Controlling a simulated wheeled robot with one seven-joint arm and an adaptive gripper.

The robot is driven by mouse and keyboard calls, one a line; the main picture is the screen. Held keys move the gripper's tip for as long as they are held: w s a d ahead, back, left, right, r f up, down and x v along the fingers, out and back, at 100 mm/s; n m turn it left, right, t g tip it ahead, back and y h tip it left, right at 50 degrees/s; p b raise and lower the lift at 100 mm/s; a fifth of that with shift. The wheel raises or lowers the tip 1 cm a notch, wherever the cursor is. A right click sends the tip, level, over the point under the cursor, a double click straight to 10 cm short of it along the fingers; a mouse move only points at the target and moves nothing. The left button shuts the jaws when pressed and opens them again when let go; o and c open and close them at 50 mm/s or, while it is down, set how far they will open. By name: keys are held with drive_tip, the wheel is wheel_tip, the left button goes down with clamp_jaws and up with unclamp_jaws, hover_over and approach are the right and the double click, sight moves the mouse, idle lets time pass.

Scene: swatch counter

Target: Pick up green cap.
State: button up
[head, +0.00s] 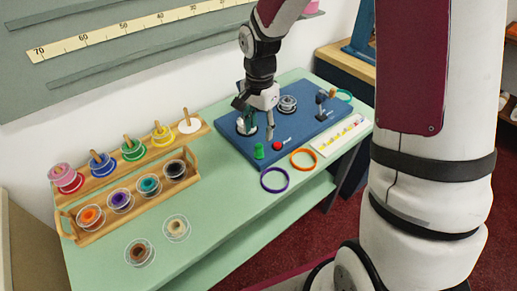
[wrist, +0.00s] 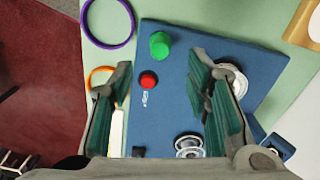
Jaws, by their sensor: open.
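The green cap (head: 259,151) is a short green cylinder standing on the front left part of the blue board (head: 318,140). In the wrist view the green cap (wrist: 159,44) shows whole, near the top of the picture, ahead of the fingertips and between their lines. My gripper (head: 257,124) is open and above the board, behind the cap in the head view. In the wrist view my gripper (wrist: 160,75) has its two green-padded fingers wide apart with nothing between them.
A red button (head: 277,146) is close beside the cap. Silver round parts (head: 287,103) sit on the board. A purple ring (head: 274,180) and an orange ring (head: 303,159) lie in front. Wooden spool racks (head: 88,236) stand at left; the counter between is clear.

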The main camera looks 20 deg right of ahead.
sight(259, 146)
drive_tip(key=shift+a+f, duration=0.1)
drive_tip(key=shift+f, duration=3.8)
drive_tip(key=c, duration=0.8)
